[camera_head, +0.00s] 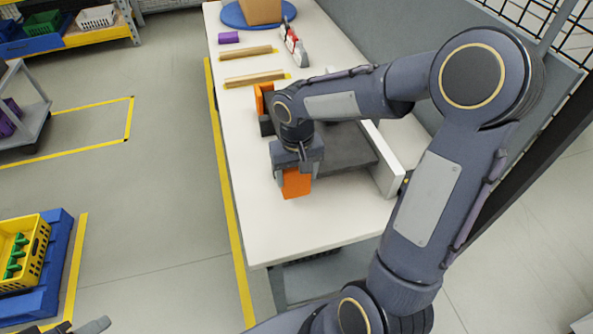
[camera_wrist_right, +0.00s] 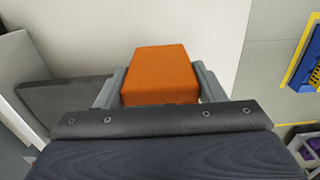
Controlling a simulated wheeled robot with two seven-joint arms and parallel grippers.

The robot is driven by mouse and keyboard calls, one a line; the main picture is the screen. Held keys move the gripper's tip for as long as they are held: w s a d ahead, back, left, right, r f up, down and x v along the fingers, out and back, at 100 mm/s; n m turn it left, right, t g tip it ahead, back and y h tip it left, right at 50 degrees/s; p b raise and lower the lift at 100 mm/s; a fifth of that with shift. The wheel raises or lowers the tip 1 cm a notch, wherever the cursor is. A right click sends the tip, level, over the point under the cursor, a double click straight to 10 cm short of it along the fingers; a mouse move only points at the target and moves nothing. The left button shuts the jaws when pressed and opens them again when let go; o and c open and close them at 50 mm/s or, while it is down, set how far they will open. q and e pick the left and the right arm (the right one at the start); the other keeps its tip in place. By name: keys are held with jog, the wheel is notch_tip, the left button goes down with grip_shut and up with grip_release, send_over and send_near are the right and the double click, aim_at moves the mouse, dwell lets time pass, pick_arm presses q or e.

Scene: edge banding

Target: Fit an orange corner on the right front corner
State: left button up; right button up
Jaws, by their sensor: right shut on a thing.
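My right gripper (camera_head: 297,168) is shut on an orange corner (camera_head: 296,183) and holds it over the white table, near a dark grey panel (camera_head: 345,150). In the right wrist view the orange corner (camera_wrist_right: 160,75) sits between the two grey fingers. The dark panel (camera_wrist_right: 65,105) shows to the left of it there, apart from it. Another orange piece (camera_head: 259,98) stands beyond my right wrist, partly hidden by it. My arm hides part of the panel. I cannot tell the corner's height above the table. My left gripper is not clearly in view.
The white table (camera_head: 262,225) has free room at its near end. A white upright board (camera_head: 385,170) stands right of the panel. Wooden strips (camera_head: 250,53), a purple block (camera_head: 228,38) and a blue round base (camera_head: 236,17) with a cardboard box lie farther back. A grey wall runs along the right.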

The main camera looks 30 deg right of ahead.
aim_at(298, 184)
jog(key=shift+f+b, duration=1.75)
jog(key=shift+f, duration=0.85)
jog(key=shift+w+d+r+p, duration=0.15)
jog(key=shift+d+r+p, duration=0.1)
jog(key=shift+d+p, duration=0.05)
jog(key=shift+w+d, duration=0.3)
jog(key=shift+d, duration=0.15)
jog(key=o, duration=1)
jog(key=shift+s+r, duration=0.1)
jog(key=shift+r, duration=3.85)
